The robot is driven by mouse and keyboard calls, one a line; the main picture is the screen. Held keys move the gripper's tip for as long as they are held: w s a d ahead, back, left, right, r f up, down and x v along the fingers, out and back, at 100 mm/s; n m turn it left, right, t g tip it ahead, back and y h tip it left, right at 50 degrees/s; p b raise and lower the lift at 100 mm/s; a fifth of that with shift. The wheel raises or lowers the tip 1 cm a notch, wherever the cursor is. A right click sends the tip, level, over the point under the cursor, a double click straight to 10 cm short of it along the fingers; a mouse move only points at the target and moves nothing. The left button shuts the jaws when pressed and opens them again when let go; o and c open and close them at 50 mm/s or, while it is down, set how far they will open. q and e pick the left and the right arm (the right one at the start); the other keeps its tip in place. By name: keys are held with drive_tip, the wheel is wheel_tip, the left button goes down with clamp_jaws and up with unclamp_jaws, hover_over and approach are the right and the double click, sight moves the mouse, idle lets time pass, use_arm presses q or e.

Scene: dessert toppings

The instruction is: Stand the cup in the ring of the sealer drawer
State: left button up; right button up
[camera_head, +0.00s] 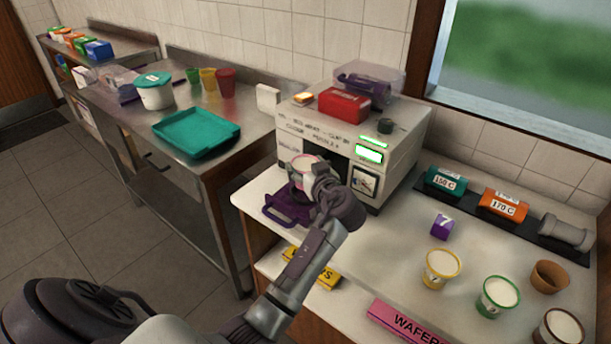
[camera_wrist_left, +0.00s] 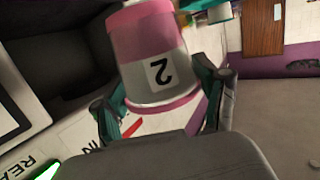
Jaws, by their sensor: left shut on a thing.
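The cup (camera_head: 304,165) is white with pink bands and a pale top, in front of the sealer's opening. In the left wrist view the same cup (camera_wrist_left: 150,55) shows a label "2" and appears tilted. My left gripper (camera_head: 318,180) is shut on it; its fingers (camera_wrist_left: 165,100) sit on both sides of the cup. The purple sealer drawer (camera_head: 285,211) sticks out of the white sealer (camera_head: 335,135), below the cup. The drawer's ring is mostly hidden by the cup and gripper, so I cannot tell whether the cup touches it. My right gripper is not in view.
Cups with yellow (camera_head: 442,268) and green (camera_head: 498,296) rims stand on the right counter, near a purple block (camera_head: 441,227) and a brown cup (camera_head: 549,277). A dark rack (camera_head: 470,215) holds heat blocks. A teal tray (camera_head: 196,132) lies on the left steel table.

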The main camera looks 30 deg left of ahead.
use_arm(q)
wheel_tip(320, 180, down, 2)
drive_tip(key=shift+a+f, duration=0.1)
drive_tip(key=shift+f, duration=0.15)
drive_tip(key=shift+f+p, duration=0.3)
drive_tip(key=shift+f, duration=0.2)
drive_tip(key=shift+f+b, duration=0.2)
drive_tip(key=shift+b, duration=0.1)
drive_tip(key=o, duration=1.3)
drive_tip(key=shift+c, duration=0.2)
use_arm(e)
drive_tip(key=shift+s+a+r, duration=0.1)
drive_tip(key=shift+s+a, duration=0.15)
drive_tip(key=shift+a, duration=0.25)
use_arm(q)
drive_tip(key=shift+r, duration=0.15)
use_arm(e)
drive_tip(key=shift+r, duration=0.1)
